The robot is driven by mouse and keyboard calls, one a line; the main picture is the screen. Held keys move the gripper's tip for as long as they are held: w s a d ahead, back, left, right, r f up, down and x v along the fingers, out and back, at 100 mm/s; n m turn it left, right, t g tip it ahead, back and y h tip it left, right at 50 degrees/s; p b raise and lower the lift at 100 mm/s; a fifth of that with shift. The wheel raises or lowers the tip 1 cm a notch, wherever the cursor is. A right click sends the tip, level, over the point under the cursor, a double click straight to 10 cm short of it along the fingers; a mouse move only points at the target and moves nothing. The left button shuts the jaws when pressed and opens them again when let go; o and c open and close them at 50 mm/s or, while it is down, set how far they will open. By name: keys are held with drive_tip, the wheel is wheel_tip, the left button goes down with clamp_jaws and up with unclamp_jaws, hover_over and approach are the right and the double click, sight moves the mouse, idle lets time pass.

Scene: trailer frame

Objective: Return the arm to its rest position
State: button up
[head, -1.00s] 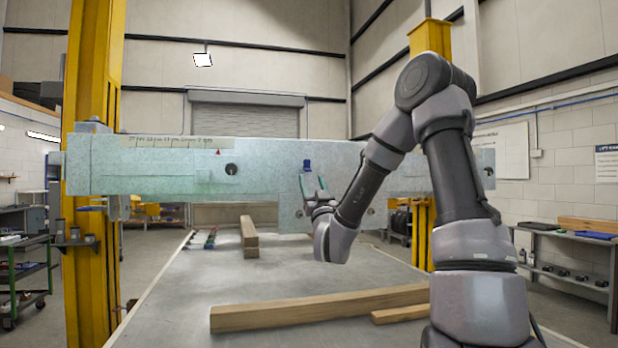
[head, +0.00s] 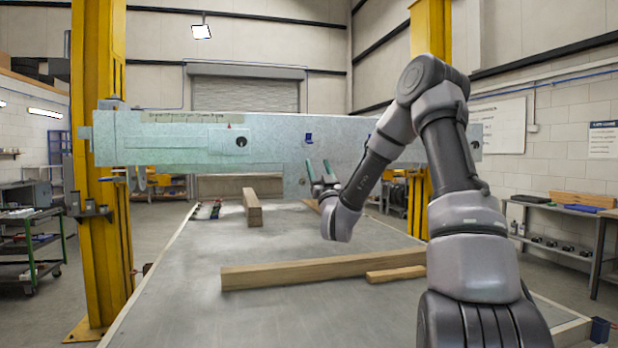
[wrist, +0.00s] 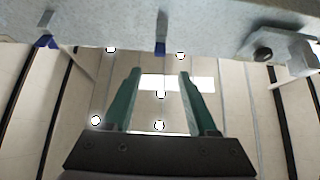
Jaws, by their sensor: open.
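My arm reaches up and over from the right in the head view, bent at the elbow. My gripper (head: 318,170) points upward, with its two green fingers by the lower edge of the pale green-grey beam (head: 190,157). In the wrist view my gripper (wrist: 160,73) is open, with nothing between its fingers. The beam's underside (wrist: 215,18) crosses the top of that view, beyond the fingertips. A blue tab (head: 309,138) sits on the beam's face above the gripper. I cannot tell the exact gap between fingers and beam.
Yellow posts (head: 100,190) and (head: 433,40) stand at the beam's ends. Timbers (head: 310,272) and (head: 252,207) lie on the grey table (head: 200,310) below. A shelf bench (head: 560,230) is at the right, a cart (head: 30,240) at the left. The table's near left is clear.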

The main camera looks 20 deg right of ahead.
drive_tip(key=shift+r, duration=0.15)
drive_tip(key=s+a+f+m+g+y, duration=0.1)
drive_tip(key=s+g, duration=0.8)
drive_tip(key=s, duration=0.9)
drive_tip(key=s+a+f+m+g, duration=0.1)
drive_tip(key=s+f+m+g, duration=0.2)
drive_tip(key=s+g, duration=0.6)
drive_tip(key=s+f, duration=0.1)
drive_tip(key=s, duration=0.9)
drive_tip(key=shift+a+g+y, duration=0.3)
drive_tip(key=shift+a+y, duration=0.1)
